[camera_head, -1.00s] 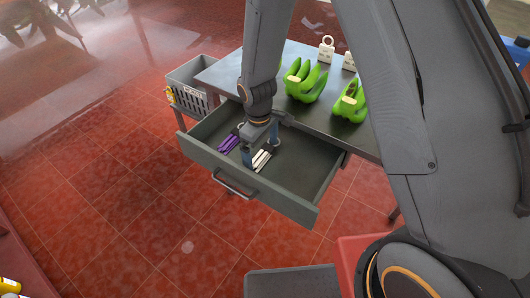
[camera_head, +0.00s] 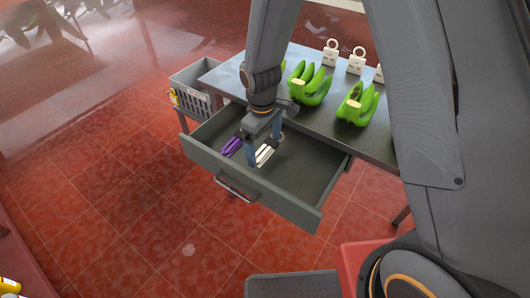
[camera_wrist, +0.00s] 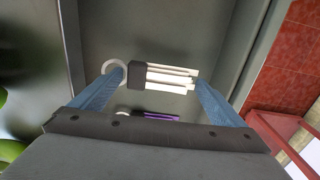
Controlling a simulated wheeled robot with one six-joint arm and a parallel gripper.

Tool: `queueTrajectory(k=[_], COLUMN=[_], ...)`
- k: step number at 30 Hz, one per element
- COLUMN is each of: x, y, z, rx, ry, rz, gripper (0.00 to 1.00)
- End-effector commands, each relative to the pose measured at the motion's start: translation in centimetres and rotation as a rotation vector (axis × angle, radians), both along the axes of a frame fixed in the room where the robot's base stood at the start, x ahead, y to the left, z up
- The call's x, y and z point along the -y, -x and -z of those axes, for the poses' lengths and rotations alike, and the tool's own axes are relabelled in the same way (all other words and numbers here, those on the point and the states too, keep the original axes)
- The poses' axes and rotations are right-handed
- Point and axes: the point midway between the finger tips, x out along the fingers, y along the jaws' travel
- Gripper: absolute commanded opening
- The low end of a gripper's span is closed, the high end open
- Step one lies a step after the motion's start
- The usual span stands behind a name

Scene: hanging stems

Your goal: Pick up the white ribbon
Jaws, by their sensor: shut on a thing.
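The white ribbon (camera_head: 265,154) is a bundle of white strips with a dark band and a white ring at one end. It is in or just above the open drawer (camera_head: 305,187); I cannot tell if it touches the floor. My gripper (camera_head: 264,148) points down into the drawer with its blue fingers wide apart, one at each end of the ribbon. In the wrist view the ribbon (camera_wrist: 168,77) spans the gap between the fingertips, the ring by the left finger and the strip ends by the right. My gripper is shut on it lengthwise.
A purple ribbon (camera_head: 231,147) lies left of the white one in the drawer. Green banana bunches (camera_head: 357,104) and white tags (camera_head: 330,53) are on the table (camera_head: 315,118). A grey crate (camera_head: 190,97) stands at the left. The drawer's right part is empty.

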Motion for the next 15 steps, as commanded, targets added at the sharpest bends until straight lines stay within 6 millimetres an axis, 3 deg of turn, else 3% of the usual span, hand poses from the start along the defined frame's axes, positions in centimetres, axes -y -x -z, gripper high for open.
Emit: queueTrajectory(k=[3, 15], x=[-0.1, 0.0], y=[-0.2, -0.1], z=[-2.4, -8.9], rx=[0.005, 0.004], ry=[-0.001, -0.002], rz=[0.000, 0.000], gripper=[0.73, 0.73])
